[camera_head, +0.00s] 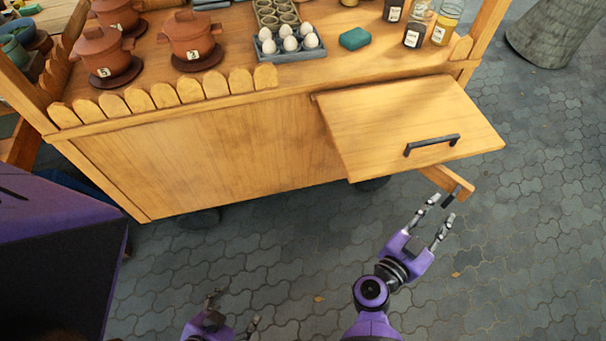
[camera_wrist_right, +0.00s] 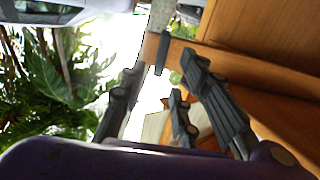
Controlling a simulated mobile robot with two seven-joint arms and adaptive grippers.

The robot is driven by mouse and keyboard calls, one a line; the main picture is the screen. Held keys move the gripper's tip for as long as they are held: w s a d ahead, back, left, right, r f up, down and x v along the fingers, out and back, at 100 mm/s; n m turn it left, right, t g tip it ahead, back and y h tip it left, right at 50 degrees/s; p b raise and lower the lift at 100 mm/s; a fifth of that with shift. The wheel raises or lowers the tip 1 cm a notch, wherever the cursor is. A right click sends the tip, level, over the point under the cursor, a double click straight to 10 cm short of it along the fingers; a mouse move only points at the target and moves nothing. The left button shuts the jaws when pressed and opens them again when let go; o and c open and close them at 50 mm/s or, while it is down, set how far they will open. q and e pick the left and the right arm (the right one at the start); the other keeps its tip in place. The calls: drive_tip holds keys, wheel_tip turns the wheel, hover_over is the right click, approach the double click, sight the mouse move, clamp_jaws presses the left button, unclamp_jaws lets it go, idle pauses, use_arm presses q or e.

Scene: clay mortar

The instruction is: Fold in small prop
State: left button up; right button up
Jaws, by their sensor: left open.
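The small prop (camera_head: 447,181) is a short wooden bar that sticks out from under the hinged wooden leaf (camera_head: 400,120). A small dark piece (camera_head: 449,197) shows by its outer end. My right gripper (camera_head: 444,207) is open just below that end, fingers pointing up at it. In the right wrist view, the fingers (camera_wrist_right: 165,90) are spread, with the wooden bar (camera_wrist_right: 245,68) beyond their tips and a dark piece (camera_wrist_right: 163,52) by its end. I cannot tell whether a fingertip touches it. My left gripper (camera_head: 234,308) is open and empty at the bottom of the head view.
The leaf has a black handle (camera_head: 432,145) and nothing on it. The cart's counter holds clay pots (camera_head: 191,38), an egg tray (camera_head: 290,50), a green sponge (camera_head: 355,39) and jars (camera_head: 443,25). A purple-and-black box (camera_head: 55,250) stands left. The paved floor (camera_head: 530,220) is open at right.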

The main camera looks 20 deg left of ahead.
sight(449, 200)
drive_tip(key=x, duration=0.6)
drive_tip(key=shift+w, duration=0.2)
drive_tip(key=shift+c, duration=0.2)
clamp_jaws()
